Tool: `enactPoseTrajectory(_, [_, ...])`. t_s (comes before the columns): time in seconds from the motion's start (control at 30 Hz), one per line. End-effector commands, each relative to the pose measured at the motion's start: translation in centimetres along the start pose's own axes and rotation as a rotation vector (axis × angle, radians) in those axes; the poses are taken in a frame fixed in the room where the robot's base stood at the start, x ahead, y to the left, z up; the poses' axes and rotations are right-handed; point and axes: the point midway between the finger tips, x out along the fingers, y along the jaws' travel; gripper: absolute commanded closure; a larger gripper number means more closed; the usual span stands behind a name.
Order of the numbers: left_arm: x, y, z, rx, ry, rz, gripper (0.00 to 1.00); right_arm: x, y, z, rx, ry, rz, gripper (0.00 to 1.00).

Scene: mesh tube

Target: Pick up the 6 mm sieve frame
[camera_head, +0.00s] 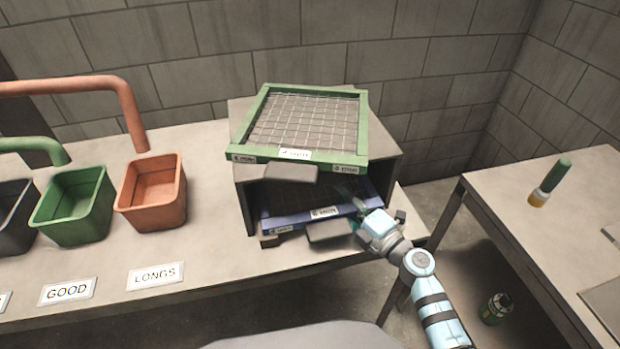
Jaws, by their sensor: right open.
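A green-framed mesh sieve (357,135) lies on top of a grey box-like stand, its front edge over the opening. A blue-framed sieve (297,222) sits inside the stand's opening, partly in shadow under the top. Both frames carry small white labels too small to read surely, so I cannot tell which one is 6 mm. My right gripper (353,205) is open at the right front corner of the blue frame, fingers pointing into the opening. I cannot tell whether they touch the frame. My left gripper is out of view.
The stand (398,158) is on a long bench (215,250). Green (72,207) and orange (152,192) bins, with pipes above, stand left of it. Signs reading GOOD (67,291) and LONGS (156,276) are in front. A second table (545,225) is at right.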

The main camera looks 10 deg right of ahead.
Motion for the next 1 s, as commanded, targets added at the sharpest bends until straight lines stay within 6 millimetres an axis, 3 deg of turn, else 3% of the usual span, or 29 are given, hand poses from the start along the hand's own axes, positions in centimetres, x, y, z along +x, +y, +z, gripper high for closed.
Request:
enactPoseTrajectory(0.2, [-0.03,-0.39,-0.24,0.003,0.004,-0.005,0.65,0.23,0.05,-0.02,0.001,0.0,-0.001,0.57])
enactPoseTrajectory(0.4, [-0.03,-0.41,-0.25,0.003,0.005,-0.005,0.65,0.21,0.05,-0.02,0.001,0.0,-0.001,0.89])
enactPoseTrajectory(0.5, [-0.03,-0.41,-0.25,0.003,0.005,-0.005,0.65,0.2,0.05,-0.01,0.001,0.0,0.0,1.0])
enactPoseTrajectory(1.0, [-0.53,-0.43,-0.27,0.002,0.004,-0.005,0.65,0.07,0.62,-0.04,0.001,0.0,0.002,1.0])
